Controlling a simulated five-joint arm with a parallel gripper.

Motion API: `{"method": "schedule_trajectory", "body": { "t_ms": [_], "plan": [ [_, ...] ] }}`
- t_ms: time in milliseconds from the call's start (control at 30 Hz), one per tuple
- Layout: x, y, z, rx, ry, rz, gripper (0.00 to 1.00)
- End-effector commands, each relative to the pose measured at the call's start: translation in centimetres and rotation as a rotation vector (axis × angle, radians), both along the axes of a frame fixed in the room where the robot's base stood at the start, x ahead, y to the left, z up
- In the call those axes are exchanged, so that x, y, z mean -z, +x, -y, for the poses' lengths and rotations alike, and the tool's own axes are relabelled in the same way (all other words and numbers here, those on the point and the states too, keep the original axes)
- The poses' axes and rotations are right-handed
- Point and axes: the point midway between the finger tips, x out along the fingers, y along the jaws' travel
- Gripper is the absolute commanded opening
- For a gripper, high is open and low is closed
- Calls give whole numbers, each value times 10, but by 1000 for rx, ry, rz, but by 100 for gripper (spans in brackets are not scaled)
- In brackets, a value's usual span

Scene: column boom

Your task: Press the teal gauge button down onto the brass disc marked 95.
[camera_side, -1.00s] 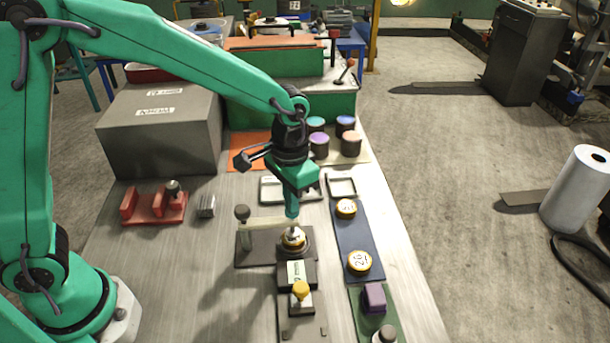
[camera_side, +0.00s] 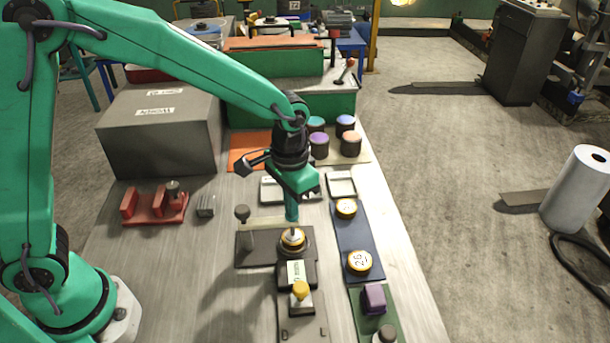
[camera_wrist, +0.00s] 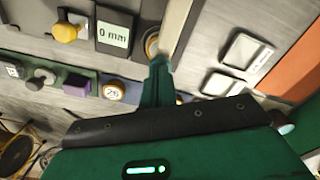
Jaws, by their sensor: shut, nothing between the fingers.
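My gripper (camera_side: 291,218) is shut and empty, its green fingers pointing down just behind a brass disc (camera_side: 293,243) on the dark gauge stand. A small pale tip stands on that disc. I cannot tell whether the fingers touch the tip or the disc. No number is readable on this disc. In the wrist view the fingertips (camera_wrist: 158,62) overlap the disc (camera_wrist: 152,46), which is partly hidden by a pale beam. I cannot make out a teal button apart from the green fingers. The gauge display (camera_wrist: 113,34) reads 0 mm.
A yellow knob (camera_side: 301,289) stands in front of the gauge. A navy strip (camera_side: 352,231) to the right holds two brass discs, the nearer one (camera_side: 359,262) marked 26. A purple block (camera_side: 374,298) stands nearer. A red holder (camera_side: 155,207) and a large grey box (camera_side: 160,130) stand left.

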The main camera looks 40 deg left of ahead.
Motion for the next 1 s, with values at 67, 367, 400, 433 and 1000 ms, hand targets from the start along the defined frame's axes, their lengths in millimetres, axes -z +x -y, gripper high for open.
{"method": "schedule_trajectory", "body": {
  "t_ms": [67,367,400,433,1000],
  "plan": [
    [1,0,0,0,0,-1,0],
    [1,0,0,0,0,-1,0],
    [0,0,0,0,0,-1,0],
    [-1,0,0,0,0,0,0],
    [-32,0,0,0,0,1,0]
  ]
}}
